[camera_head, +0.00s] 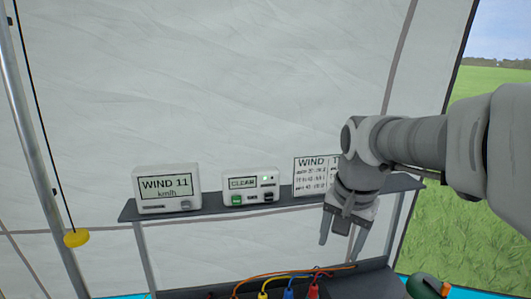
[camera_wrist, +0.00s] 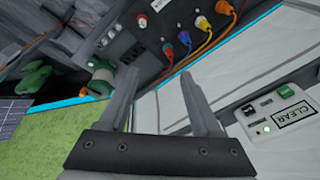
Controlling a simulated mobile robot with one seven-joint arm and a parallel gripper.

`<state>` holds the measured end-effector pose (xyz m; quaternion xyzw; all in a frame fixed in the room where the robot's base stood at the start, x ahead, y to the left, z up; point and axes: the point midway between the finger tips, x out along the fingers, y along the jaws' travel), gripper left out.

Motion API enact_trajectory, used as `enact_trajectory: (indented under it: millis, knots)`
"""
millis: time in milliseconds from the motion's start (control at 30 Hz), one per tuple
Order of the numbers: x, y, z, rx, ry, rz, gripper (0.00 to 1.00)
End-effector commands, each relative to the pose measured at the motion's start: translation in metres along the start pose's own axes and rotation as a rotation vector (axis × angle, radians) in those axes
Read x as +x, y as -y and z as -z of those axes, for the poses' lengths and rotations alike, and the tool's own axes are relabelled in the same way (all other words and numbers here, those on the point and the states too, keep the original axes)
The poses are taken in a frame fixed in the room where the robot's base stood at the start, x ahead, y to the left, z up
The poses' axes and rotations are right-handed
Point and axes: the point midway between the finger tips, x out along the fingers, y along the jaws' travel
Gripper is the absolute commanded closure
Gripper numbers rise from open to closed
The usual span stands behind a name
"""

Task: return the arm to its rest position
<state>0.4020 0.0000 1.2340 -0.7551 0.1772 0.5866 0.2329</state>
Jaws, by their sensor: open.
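My arm (camera_head: 420,143) reaches in from the right in the head view. My gripper (camera_head: 341,246) hangs from its end, pointing down in front of the shelf's right part. Its two fingers are apart, with nothing between them. The wrist view also shows the open gripper (camera_wrist: 165,100), its fingers spread and empty. The gripper hides part of a printed wind sign (camera_head: 308,176).
A shelf (camera_head: 220,208) carries a wind display (camera_head: 167,189) and a CLEAR box (camera_head: 250,187). Below are coloured plugs with cables (camera_head: 288,291) and a green object (camera_head: 424,287). A yellow pull knob (camera_head: 76,238) hangs at left. Grass lies beyond the opening at right.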

Motion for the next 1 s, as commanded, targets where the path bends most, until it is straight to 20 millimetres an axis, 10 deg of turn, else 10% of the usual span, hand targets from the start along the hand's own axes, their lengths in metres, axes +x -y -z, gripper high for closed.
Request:
enact_trajectory:
  millis: [600,1000]
  knots:
    - [-0.029,-0.075,-0.112,-0.506,-0.201,0.066,0.35]
    - [-0.024,-0.087,-0.129,-0.594,-0.235,0.065,0.35]
